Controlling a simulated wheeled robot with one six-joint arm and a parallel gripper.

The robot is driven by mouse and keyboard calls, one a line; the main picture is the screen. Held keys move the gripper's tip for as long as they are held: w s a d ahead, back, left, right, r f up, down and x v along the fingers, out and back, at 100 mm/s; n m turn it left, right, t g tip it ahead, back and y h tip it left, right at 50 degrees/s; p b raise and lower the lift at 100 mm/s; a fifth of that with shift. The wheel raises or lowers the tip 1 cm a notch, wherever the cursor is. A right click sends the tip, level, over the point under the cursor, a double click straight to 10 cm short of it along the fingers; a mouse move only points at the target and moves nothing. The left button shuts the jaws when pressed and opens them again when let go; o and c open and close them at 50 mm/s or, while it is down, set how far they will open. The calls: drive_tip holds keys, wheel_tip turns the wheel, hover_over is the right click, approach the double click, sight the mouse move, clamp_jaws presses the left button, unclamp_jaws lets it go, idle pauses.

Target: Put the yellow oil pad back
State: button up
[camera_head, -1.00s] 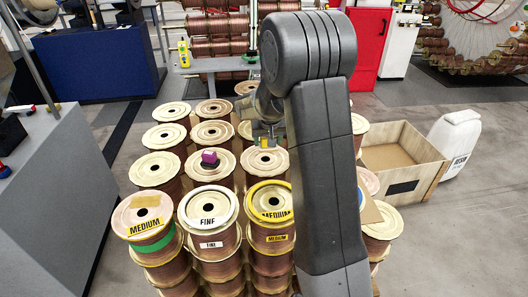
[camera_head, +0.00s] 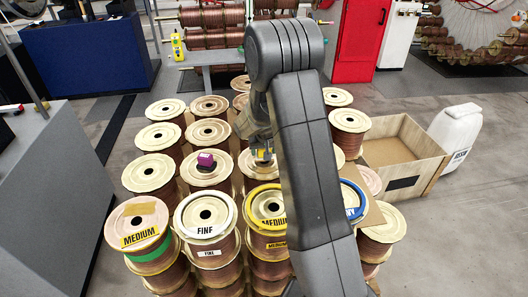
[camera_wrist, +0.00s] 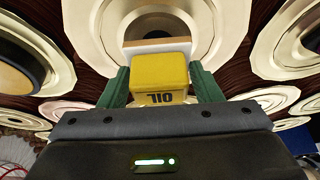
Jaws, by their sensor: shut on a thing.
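The yellow oil pad (camera_wrist: 160,72) is a small yellow block marked "OIL", with a pale layer and brown face on its far side. My gripper (camera_wrist: 160,88) is shut on it, with a green finger on each side. In the head view my gripper (camera_head: 263,157) is over a wooden spool top (camera_head: 250,172) in the middle of the spool group, with a bit of yellow showing. In the wrist view a pale spool flange (camera_wrist: 220,30) with a dark centre hole lies behind the pad. I cannot tell whether the pad touches it.
A purple block (camera_head: 205,160) sits on the neighbouring spool to the left. Front spools carry labelled rings: white "FINE" (camera_head: 205,232) and yellow "MEDIUM" (camera_head: 270,224). An open wooden crate (camera_head: 430,165) and a white jug (camera_head: 456,130) stand right.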

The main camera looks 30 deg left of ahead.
drive_tip(key=shift+f, duration=0.65)
drive_tip(key=shift+f, duration=0.15)
drive_tip(key=o, duration=0.9)
drive_tip(key=shift+o, duration=0.2)
drive_tip(key=shift+r, duration=0.35)
drive_tip(key=b+v, duration=0.1)
drive_tip(key=v, duration=1)
drive_tip(key=shift+r, duration=0.3)
